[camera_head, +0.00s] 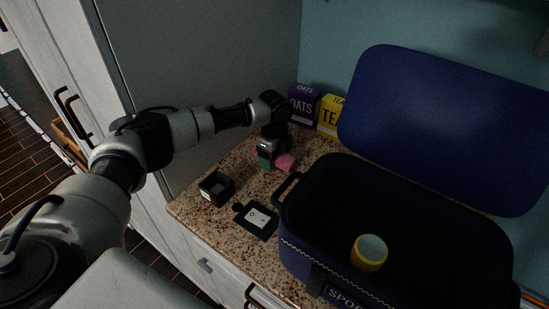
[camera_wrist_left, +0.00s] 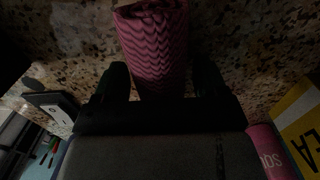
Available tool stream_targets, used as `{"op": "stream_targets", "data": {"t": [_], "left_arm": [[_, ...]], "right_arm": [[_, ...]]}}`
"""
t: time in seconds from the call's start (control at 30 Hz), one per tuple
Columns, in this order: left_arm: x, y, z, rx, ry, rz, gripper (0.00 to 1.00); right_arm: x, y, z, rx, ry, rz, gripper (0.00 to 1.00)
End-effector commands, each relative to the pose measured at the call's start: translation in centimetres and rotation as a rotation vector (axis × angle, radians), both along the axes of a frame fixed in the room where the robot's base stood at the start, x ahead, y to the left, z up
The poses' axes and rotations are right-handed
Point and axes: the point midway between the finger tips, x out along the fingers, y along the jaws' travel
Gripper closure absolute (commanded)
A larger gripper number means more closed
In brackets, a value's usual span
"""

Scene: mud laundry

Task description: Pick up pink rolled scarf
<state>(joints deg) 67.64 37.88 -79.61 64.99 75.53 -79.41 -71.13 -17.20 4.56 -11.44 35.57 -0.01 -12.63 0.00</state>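The pink rolled scarf (camera_head: 287,162) lies on the granite counter near the back left, partly hidden behind my left gripper in the head view. My left gripper (camera_head: 267,160) points down over it. In the left wrist view the scarf (camera_wrist_left: 156,42), with a wavy dark pattern, runs between the two dark fingers of my left gripper (camera_wrist_left: 161,82). The fingers stand on either side of it, apart, with narrow dark gaps; firm contact does not show. The scarf's near end is hidden by the gripper body. My right gripper is not in view.
A purple oats box (camera_head: 304,106) and a yellow tea box (camera_head: 328,117) stand behind. A small black open box (camera_head: 216,188) and a black tagged item (camera_head: 256,220) lie in front. The open blue bag (camera_head: 300,240) on the right holds a yellow cylinder (camera_head: 369,254).

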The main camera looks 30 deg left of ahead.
Motion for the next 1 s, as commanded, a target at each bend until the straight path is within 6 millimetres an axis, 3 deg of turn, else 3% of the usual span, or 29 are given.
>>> {"op": "stream_targets", "data": {"t": [0.03,0.3,0.63,1.0], "left_arm": [[0.0,0.0,0.0,0.000,0.000,0.000,0.35],[0.0,0.0,0.0,0.000,-0.001,0.000,0.73],[0.0,0.0,1.1,-0.001,-0.001,0.000,0.73],[0.0,-0.1,7.2,-0.001,0.000,0.000,0.73]], "right_arm": [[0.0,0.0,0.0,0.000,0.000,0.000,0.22],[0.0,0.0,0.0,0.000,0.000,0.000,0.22],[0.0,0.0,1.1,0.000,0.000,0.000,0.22],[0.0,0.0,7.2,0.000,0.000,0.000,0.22]]}}
